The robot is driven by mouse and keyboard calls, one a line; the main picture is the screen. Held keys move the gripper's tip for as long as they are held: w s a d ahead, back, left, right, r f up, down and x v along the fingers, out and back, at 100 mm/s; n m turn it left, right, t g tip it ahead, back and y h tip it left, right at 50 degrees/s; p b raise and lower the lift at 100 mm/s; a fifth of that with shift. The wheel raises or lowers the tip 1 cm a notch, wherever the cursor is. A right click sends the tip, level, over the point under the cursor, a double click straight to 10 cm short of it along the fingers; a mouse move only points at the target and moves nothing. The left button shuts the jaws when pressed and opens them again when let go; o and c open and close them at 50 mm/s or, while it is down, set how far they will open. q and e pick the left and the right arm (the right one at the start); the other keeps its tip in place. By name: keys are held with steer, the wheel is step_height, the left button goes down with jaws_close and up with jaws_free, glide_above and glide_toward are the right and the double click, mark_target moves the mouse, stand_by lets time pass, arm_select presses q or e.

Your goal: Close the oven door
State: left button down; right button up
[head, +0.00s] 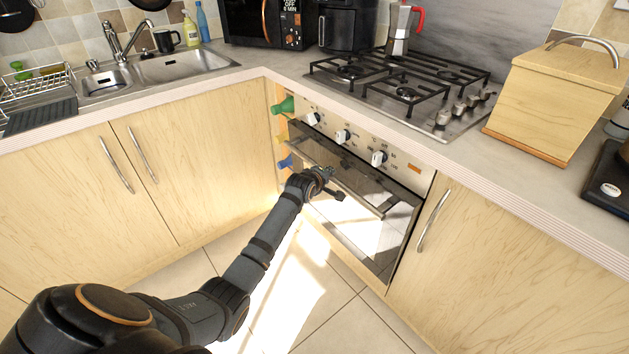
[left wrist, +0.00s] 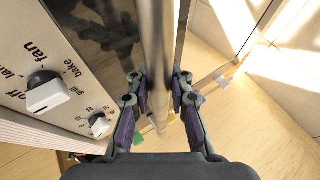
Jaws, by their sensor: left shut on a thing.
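The oven (head: 408,165) is built in under the counter, with a row of white knobs above its dark glass door (head: 362,232). The door stands upright and looks flush or nearly flush with the oven front; I cannot tell if a small gap remains. A long bar handle (head: 365,200) runs along the door's top. My left gripper (head: 328,178) is at this handle, covering part of it. In the left wrist view the handle (left wrist: 153,35) passes between the two fingers of my left gripper (left wrist: 156,85), which are shut on it. My right gripper is out of view.
A gas hob (head: 405,85) with a moka pot (head: 400,32) is above the oven. A wooden bread box (head: 552,100) stands on the counter at right. Cabinets flank the oven. Coloured items (head: 284,106) show at the oven's left. The tiled floor (head: 330,320) in front is clear.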

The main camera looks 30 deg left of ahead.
arm_select(q)
steer(key=shift+w+d+r, duration=0.15)
steer(key=shift+w+d, duration=0.05)
steer(key=shift+w, duration=0.6)
steer(key=c, duration=1.3)
jaws_free()
steer(key=shift+s+a, duration=0.1)
steer(key=shift+o, duration=0.5)
steer(key=v, duration=1.2)
steer(key=shift+r, duration=0.15)
